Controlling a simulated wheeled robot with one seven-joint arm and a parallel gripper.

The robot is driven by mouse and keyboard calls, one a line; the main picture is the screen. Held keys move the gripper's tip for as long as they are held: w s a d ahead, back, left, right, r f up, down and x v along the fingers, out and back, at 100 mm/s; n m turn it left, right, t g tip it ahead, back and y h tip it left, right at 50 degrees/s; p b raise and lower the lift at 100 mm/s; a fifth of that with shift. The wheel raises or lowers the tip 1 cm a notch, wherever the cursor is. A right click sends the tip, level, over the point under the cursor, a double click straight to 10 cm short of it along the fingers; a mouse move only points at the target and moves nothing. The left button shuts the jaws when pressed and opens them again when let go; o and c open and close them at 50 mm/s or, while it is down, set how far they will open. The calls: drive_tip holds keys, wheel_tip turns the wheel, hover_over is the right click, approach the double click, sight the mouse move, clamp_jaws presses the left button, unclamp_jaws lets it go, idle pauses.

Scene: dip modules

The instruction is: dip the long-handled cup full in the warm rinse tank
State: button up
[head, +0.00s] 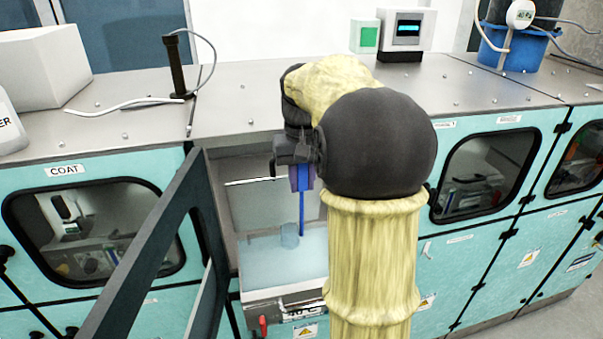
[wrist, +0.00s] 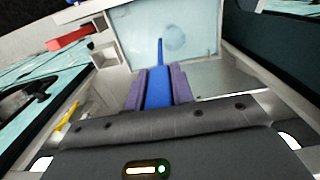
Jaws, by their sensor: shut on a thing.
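My gripper (head: 303,180) points down through the open bay and is shut on the blue handle (head: 302,212) of the long-handled cup. In the wrist view, its purple fingers clasp the blue handle (wrist: 158,88). The clear cup (head: 289,236) hangs upright at the handle's lower end, at the liquid in the open tank (head: 262,302). The cup shows as a faint ring in the wrist view (wrist: 175,40). I cannot tell how deep it sits or how full it is. The tank label is partly legible, and my arm hides the tank's right side.
An open dark-framed door (head: 150,255) stands close on the left of the bay. A red handle (head: 263,326) is at the tank's front. A closed COAT door (head: 95,235) is at left. The steel counter (head: 235,100) above carries a dark upright holder (head: 177,68) with a cable.

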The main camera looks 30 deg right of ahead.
sight(302, 228)
wheel_tip(302, 228, down, 4)
drive_tip(key=b, duration=0.4)
drive_tip(key=shift+w+a+f+b, duration=0.15)
drive_tip(key=shift+f+b, duration=0.5)
drive_tip(key=shift+f, duration=0.3)
drive_tip(key=shift+s+f+b, duration=0.15)
drive_tip(key=shift+f+b, duration=0.55)
drive_tip(key=shift+f, duration=0.3)
drive_tip(key=shift+s+f+b, duration=0.1)
drive_tip(key=shift+f+b, duration=0.55)
drive_tip(key=shift+f, duration=0.35)
drive_tip(key=shift+w+f+b, duration=0.15)
drive_tip(key=shift+f+b, duration=1.3)
drive_tip(key=shift+f, duration=0.85)
drive_tip(key=shift+r, duration=0.1)
